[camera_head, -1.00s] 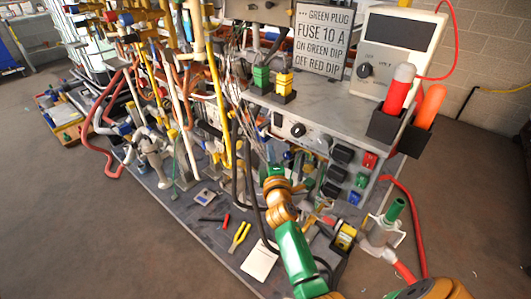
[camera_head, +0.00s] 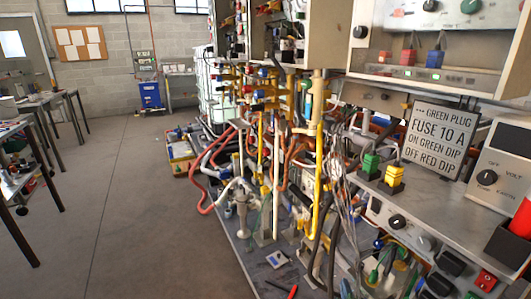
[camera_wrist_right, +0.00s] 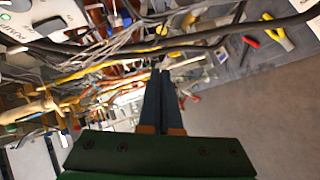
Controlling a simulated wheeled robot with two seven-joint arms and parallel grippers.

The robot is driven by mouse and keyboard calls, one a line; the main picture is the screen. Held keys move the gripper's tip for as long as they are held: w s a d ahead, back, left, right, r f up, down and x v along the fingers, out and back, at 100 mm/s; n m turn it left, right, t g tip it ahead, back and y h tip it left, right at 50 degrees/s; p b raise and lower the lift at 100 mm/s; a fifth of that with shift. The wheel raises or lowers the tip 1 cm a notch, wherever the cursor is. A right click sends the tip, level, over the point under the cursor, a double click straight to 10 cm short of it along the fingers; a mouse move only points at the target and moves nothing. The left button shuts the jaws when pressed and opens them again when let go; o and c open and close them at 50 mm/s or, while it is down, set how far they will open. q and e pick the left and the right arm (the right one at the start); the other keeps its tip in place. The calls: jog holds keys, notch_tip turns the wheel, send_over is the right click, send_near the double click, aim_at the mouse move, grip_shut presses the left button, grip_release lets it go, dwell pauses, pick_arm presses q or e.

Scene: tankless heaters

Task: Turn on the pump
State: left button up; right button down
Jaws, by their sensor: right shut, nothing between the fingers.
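I cannot tell which part is the pump. A control panel with a black knob (camera_head: 397,222) and a red switch (camera_head: 486,281) runs along the lower right of the head view. A sign (camera_head: 432,140) reads "green plug, fuse 10 A, on green dip, off red dip". A green plug (camera_head: 370,163) and a yellow plug (camera_head: 394,175) stand left of it. My left gripper is not in view.
Yellow pipes (camera_head: 318,185), orange hoses and hanging grey cables crowd the bench. A dark cable (camera_wrist_right: 225,32) crosses ahead of the fingers in the wrist view. A voltmeter (camera_head: 498,170) stands at the right. Open floor (camera_head: 130,220) lies left, beside tables.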

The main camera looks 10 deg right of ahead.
jog(key=s+a+f+m+g+y+p, duration=0.2)
jog(key=s+a+f+g, duration=0.15)
jog(key=s+f, duration=0.65)
jog(key=s+a+f+m+g+y+p, duration=0.2)
jog(key=s+a+f+m+g, duration=0.15)
jog(key=s+f, duration=0.55)
pick_arm(q)
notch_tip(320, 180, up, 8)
jog(key=p, duration=0.2)
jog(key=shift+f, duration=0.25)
pick_arm(e)
jog(key=s+f+m+g, duration=0.2)
jog(key=s+g, duration=0.3)
jog(key=s, duration=1.7)
jog(key=shift+s+a+m, duration=0.4)
jog(key=shift+m, duration=0.25)
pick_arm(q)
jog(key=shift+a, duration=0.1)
